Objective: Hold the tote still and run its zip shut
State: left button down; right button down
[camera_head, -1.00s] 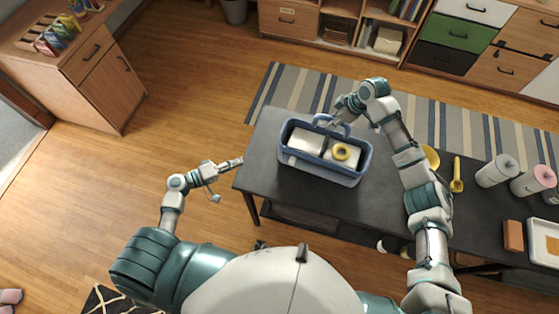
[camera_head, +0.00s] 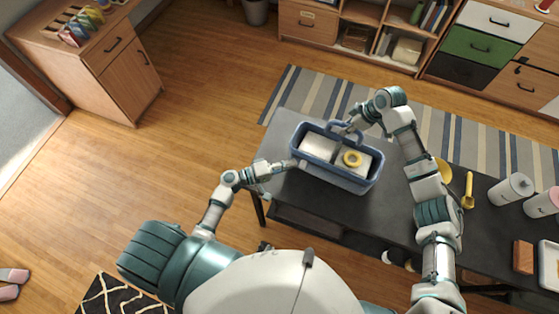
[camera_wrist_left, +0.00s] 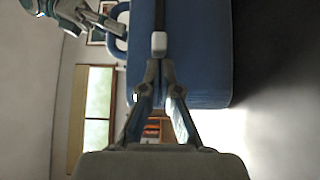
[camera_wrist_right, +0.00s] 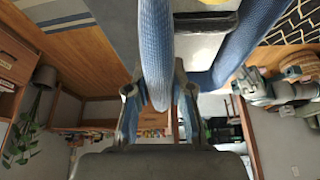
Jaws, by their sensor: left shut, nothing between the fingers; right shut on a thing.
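My left gripper (camera_head: 300,164) is at the tote's left end. In the left wrist view its fingertips (camera_wrist_left: 162,68) are just short of a white pull (camera_wrist_left: 159,45) on a dark strip (camera_wrist_left: 159,15) along the tote's side; they look close together and hold nothing. Whether they touch the pull is unclear.
The dark table (camera_head: 395,212) extends to the right with a yellow scoop (camera_head: 468,190), a white canister (camera_head: 511,189), a brown block (camera_head: 523,256) and a white tray (camera_head: 548,265). Wooden cabinets line the back.

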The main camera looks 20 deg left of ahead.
pick_arm(q)
jog(key=shift+d, duration=0.15)
pick_arm(e)
jog(key=shift+a, duration=0.15)
pick_arm(q)
jog(key=shift+s+d, duration=0.1)
jog(key=shift+d, duration=0.4)
pick_arm(e)
jog(key=shift+r, duration=0.1)
pick_arm(q)
jog(key=d, duration=0.6)
jog(key=s+d, duration=0.1)
jog(key=d, duration=1.3)
jog(key=shift+s+d, duration=0.25)
jog(key=shift+s, duration=0.15)
jog(key=shift+a, duration=0.1)
jog(key=shift+a+f, duration=0.1)
jog(key=shift+a, duration=0.25)
jog(key=a, duration=0.3)
jog(key=shift+w+a, duration=0.2)
jog(key=shift+w, duration=0.05)
jog(key=v, duration=1)
